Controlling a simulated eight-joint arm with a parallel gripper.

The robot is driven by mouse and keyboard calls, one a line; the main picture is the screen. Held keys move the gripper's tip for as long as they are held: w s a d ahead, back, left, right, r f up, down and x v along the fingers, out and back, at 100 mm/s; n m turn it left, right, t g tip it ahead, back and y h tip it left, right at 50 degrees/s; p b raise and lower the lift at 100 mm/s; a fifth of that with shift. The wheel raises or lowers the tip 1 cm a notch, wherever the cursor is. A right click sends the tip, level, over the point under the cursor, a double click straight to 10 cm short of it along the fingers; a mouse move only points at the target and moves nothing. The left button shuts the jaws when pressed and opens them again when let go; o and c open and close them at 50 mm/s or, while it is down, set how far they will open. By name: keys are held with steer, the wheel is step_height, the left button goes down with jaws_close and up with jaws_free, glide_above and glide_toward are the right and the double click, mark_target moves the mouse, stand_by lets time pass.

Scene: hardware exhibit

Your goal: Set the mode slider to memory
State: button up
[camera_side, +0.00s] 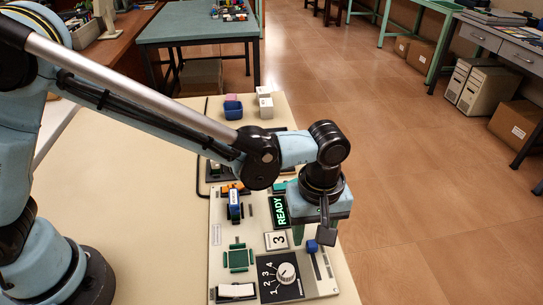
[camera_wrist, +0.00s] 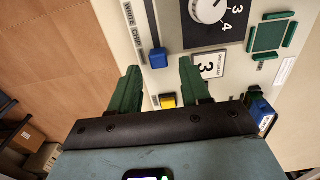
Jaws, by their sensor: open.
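The mode slider is a blue knob (camera_wrist: 158,58) on a narrow dark slot in the pale panel (camera_wrist: 290,130). The knob sits at the slot end nearer my gripper. In the side view the blue knob (camera_side: 312,246) is just below my gripper (camera_side: 311,235). My gripper is open and empty. In the wrist view its two green fingers (camera_wrist: 160,66) stand apart, with the knob between and slightly beyond their tips; contact cannot be told. Lettering lies along the slot; I cannot make out "memory" in it.
A white dial (camera_side: 286,272) on a black plate, a "3" card (camera_side: 277,241) and a green square frame (camera_side: 238,258) lie left of the slider. The READY display (camera_side: 280,210) is lit. A yellow piece (camera_wrist: 168,100) shows between my fingers.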

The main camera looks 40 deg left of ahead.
step_height(320, 180, up, 11)
steer(key=shift+f, duration=0.15)
stand_by(0.4)
steer(key=s+a+m+t, duration=0.2)
steer(key=a+m+t, duration=0.1)
steer(key=a, duration=1)
steer(key=s+a+m+t, duration=0.3)
steer(key=a+m, duration=0.3)
steer(key=a, duration=0.8)
steer(key=shift+s+a+t, duration=0.2)
steer(key=shift+t, duration=0.4)
